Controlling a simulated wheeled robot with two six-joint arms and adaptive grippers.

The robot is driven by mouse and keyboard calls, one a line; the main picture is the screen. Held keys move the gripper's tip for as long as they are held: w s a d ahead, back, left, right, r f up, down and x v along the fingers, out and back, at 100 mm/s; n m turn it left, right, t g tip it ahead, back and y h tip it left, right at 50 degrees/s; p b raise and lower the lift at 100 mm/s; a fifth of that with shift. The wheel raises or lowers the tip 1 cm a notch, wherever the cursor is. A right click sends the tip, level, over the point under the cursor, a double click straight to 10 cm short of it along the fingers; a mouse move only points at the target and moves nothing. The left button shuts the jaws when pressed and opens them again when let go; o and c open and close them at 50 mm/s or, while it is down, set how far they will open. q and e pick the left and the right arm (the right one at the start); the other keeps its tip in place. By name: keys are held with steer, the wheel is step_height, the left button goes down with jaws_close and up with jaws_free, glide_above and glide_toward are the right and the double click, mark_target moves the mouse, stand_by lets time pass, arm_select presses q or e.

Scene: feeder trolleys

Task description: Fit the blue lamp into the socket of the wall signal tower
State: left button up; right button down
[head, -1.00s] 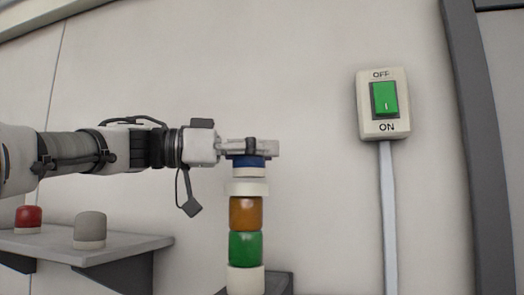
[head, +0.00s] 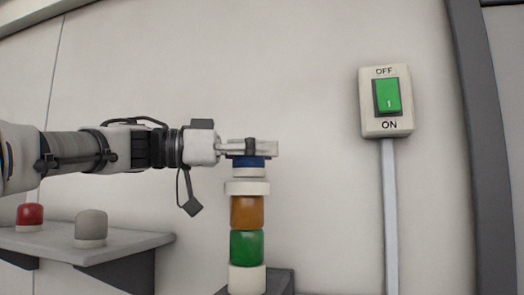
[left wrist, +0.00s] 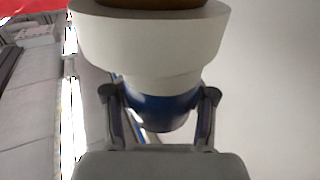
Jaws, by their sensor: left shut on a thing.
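The blue lamp (head: 248,163) with its pale base is held by my left gripper (head: 262,148), which is shut on it, above the signal tower. The tower (head: 247,240) stands upright with an orange section over a green one and a white socket (head: 247,188) on top. In the head view a thin gap shows between the lamp's base and the socket. My right gripper is not in view.
A grey shelf (head: 125,245) on the left wall carries a red lamp (head: 30,216) and a grey lamp (head: 91,227). A switch box (head: 386,102) with a green rocker is on the wall at right, above a conduit (head: 390,210). The wall between tower and conduit is clear.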

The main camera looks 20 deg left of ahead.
arm_select(q)
steer(key=shift+f, duration=0.4)
steer(key=o, duration=1.4)
steer(key=shift+c, duration=0.2)
step_height(320, 180, up, 10)
steer(key=shift+w+f, duration=0.15)
